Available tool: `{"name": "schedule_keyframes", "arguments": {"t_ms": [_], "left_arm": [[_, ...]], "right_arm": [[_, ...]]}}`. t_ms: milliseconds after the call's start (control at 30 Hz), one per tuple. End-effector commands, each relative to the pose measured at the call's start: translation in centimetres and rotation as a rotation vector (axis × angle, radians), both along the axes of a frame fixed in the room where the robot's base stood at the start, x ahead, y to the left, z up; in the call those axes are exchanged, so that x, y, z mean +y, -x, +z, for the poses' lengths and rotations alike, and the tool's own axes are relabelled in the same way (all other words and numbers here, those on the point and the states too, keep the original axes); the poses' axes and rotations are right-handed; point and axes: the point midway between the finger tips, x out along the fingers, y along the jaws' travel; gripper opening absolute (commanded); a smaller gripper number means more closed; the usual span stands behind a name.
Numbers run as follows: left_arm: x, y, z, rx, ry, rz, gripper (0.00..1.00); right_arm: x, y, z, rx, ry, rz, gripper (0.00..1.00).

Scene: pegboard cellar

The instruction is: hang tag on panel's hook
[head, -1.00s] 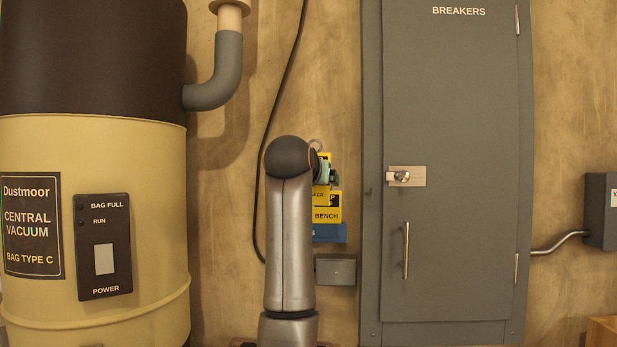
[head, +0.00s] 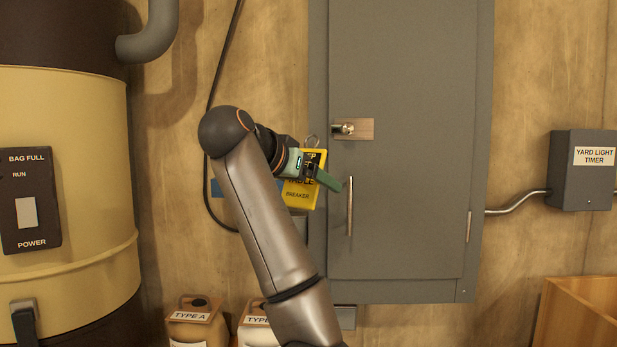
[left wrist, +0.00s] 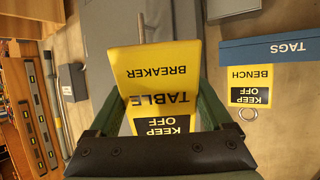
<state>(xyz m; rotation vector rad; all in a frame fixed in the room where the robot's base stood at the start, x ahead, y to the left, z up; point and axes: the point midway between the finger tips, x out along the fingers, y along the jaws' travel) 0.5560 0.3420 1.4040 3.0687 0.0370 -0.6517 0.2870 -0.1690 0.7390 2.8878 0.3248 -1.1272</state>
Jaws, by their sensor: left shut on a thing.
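A yellow tag (head: 303,190) reading "TABLE" and "BREAKER", with a metal ring (head: 311,141) at its top, is between the green fingers of my left gripper (head: 318,176). The gripper is shut on it. In the left wrist view the tag (left wrist: 160,70) appears upside down and also reads "KEEP OFF". In the head view the tag overlaps the left edge of the grey breaker panel (head: 410,70); I cannot tell the gap between them. My right gripper is not in view.
A blue "TAGS" board (left wrist: 270,50) is near another yellow tag (left wrist: 250,86) reading "BENCH". A vacuum tank (head: 70,110) stands left; a timer box (head: 582,180) is right.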

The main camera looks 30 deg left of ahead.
Motion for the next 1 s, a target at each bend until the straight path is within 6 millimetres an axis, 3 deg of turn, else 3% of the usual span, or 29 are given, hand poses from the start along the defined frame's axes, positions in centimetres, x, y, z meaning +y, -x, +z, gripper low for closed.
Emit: {"name": "schedule_keyframes", "arguments": {"t_ms": [1000], "left_arm": [[3.2, -5.2, -0.4, 0.001, 0.0, 0.002, 0.22]], "right_arm": [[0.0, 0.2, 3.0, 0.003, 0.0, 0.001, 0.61]]}}
